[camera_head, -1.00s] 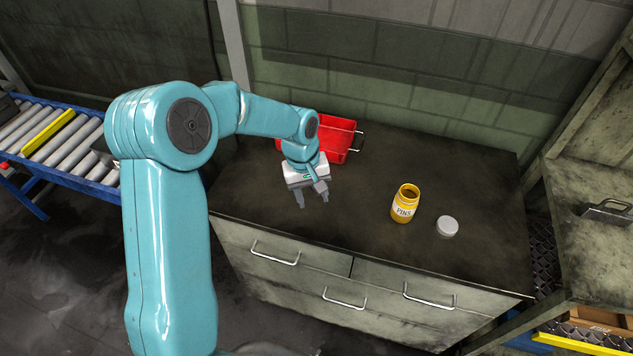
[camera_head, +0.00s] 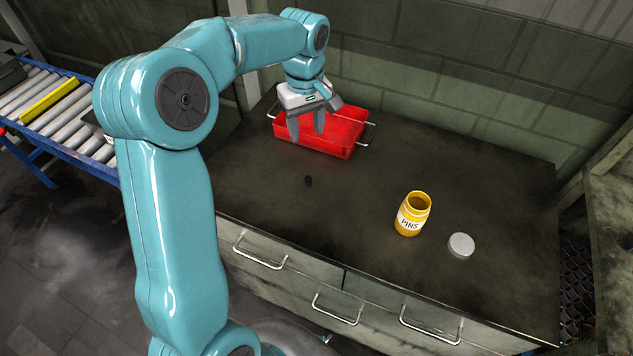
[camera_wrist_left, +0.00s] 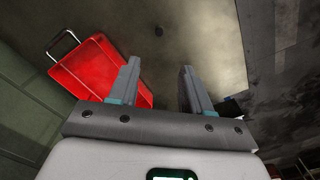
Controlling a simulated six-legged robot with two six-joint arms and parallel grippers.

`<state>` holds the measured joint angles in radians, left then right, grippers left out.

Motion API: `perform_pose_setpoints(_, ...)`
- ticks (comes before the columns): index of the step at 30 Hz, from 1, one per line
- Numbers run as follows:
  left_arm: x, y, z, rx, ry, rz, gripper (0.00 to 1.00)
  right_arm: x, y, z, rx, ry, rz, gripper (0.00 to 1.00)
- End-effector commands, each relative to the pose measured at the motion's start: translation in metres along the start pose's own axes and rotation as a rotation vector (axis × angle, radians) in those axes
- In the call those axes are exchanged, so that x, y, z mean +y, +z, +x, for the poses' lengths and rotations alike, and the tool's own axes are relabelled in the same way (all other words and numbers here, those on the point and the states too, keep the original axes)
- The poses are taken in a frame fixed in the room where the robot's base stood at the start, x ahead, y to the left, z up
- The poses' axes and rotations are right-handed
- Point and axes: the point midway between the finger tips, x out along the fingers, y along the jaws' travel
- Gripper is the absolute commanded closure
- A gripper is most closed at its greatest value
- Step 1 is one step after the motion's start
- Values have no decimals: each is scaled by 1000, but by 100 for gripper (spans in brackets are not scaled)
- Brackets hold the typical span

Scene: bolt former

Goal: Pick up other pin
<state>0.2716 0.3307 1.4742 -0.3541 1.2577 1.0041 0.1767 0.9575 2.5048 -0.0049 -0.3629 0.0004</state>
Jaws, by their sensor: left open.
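A small dark pin (camera_head: 308,182) stands on the dark top of the cabinet, in front of the red tray. It also shows as a small dark spot in the left wrist view (camera_wrist_left: 158,31), beyond the gap between the fingers. My left gripper (camera_head: 306,130) is open and empty, above the front left part of the red tray (camera_head: 345,150), behind the pin. Its two fingers show apart in the left wrist view (camera_wrist_left: 158,75). A yellow jar labelled PINS (camera_head: 411,214) stands open and upright to the right. My right gripper is not in view.
A round grey lid (camera_head: 461,245) lies to the right of the jar. The tray has wire handles and stands near the back wall. A roller conveyor (camera_head: 60,115) is at the far left. The cabinet top (camera_head: 370,185) is clear between the pin and jar.

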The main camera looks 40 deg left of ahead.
Motion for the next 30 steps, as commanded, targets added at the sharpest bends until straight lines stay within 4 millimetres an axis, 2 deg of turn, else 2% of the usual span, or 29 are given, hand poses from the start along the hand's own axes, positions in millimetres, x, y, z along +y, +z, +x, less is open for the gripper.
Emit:
perform_pose_setpoints(5, -6, 1, 15, -2, -4, -3, 51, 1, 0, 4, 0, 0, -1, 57)
perform_pose_setpoints(16, -10, 4, 95, -3, -5, -2, 51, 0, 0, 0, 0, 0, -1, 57)
perform_pose_setpoints(25, -6, 5, 123, -3, -4, -1, 51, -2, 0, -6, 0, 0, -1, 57)
perform_pose_setpoints(30, -4, 5, 152, -4, -5, -1, 51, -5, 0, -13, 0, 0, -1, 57)
